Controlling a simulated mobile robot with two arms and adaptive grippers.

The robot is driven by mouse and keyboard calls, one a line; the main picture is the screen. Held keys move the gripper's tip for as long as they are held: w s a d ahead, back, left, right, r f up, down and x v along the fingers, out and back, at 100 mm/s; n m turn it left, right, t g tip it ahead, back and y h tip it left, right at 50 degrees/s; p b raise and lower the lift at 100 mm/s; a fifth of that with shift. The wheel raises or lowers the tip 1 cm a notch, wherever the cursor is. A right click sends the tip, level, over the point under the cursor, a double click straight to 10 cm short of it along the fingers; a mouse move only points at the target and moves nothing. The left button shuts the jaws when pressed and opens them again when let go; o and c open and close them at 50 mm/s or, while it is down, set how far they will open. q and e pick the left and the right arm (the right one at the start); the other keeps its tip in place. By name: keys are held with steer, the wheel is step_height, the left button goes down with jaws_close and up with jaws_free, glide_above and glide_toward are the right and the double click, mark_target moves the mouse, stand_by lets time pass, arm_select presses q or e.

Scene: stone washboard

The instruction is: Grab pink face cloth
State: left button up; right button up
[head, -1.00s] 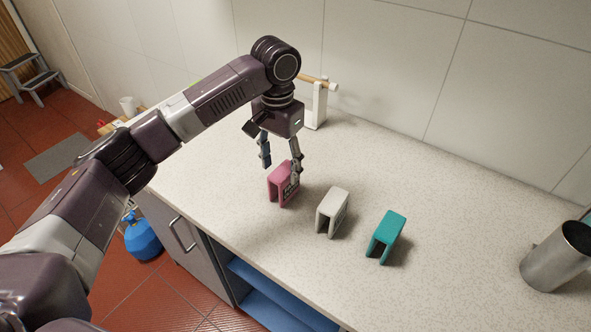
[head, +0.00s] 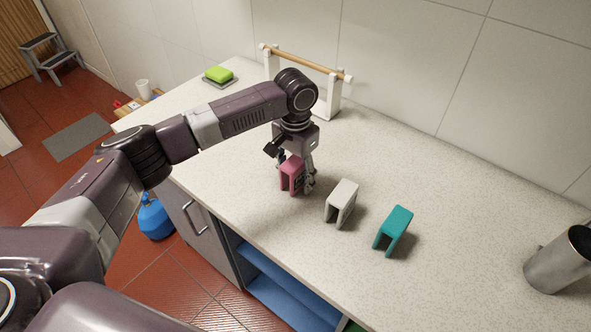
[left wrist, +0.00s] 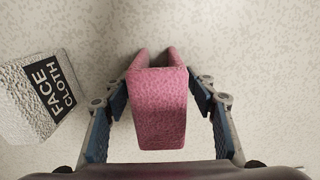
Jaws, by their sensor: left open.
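The pink face cloth (head: 291,175) stands folded like an upside-down U on the speckled counter, leftmost in a row of cloths. In the left wrist view the pink cloth (left wrist: 158,105) is in the middle, between the two blue-padded fingers. My left gripper (head: 296,180) is lowered over it from above and is open. In the left wrist view its fingers (left wrist: 160,112) are on either side of the cloth, with a gap showing on each side. My right gripper is not in view.
A white cloth (head: 341,204) labelled "FACE CLOTH" (left wrist: 52,92) stands close beside the pink one. A teal cloth (head: 393,231) stands farther right. A wooden rail on white posts (head: 333,97) is behind. A metal container (head: 560,262) stands at far right.

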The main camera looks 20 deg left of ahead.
arm_select(q)
steer(key=c, duration=1.2)
steer(key=shift+r, duration=0.15)
steer(key=shift+c, duration=0.2)
